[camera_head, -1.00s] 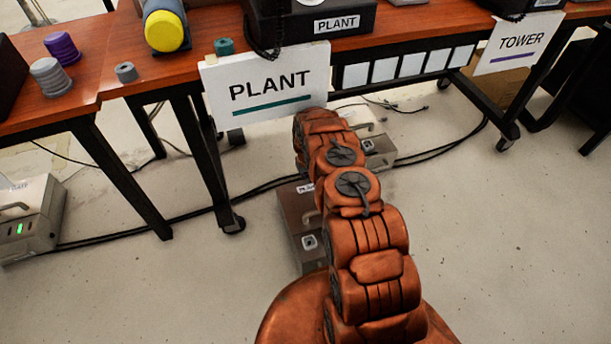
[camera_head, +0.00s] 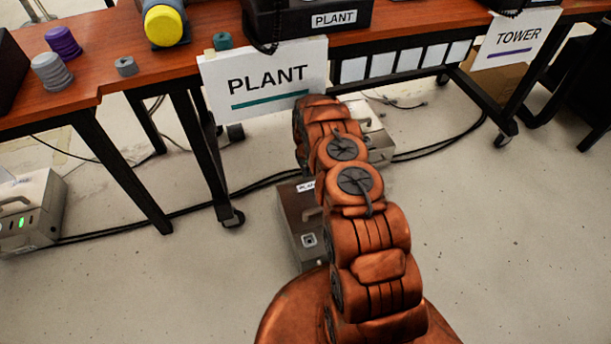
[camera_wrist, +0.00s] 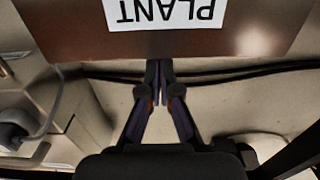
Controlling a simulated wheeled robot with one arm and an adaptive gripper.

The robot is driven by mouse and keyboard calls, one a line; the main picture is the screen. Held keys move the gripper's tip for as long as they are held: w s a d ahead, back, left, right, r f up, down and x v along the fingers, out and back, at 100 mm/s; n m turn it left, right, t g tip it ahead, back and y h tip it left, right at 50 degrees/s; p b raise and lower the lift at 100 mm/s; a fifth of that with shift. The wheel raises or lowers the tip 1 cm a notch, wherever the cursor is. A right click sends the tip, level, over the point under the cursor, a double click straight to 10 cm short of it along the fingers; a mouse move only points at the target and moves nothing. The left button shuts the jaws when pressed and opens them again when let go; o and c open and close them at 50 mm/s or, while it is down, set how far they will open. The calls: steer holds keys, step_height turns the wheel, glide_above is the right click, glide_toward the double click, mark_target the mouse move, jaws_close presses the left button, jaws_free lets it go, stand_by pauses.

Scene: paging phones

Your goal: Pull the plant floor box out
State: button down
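The plant floor box (camera_head: 292,232) is a brown-grey metal case on the floor under the table's front edge, partly hidden by my arm in the head view. Its small white PLANT label (camera_head: 306,186) shows at its far end. In the wrist view the brown box face (camera_wrist: 60,22) crosses the top, with its PLANT label (camera_wrist: 165,12) upside down. My gripper (camera_wrist: 158,68) has its fingertips together, just beside the box's labelled edge; I cannot tell if they touch it. Nothing shows between the fingers. In the head view the gripper is hidden behind my arm.
A second grey box (camera_head: 380,147) stands close by at the right; its handle side (camera_wrist: 30,130) shows in the wrist view. Another box (camera_head: 28,215) stands far left. Black cables (camera_head: 262,183) run behind. Table legs (camera_head: 207,160) stand left.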

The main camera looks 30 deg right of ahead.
step_height(320, 180, up, 9)
steer(key=shift+f, duration=0.15)
stand_by(0.4)
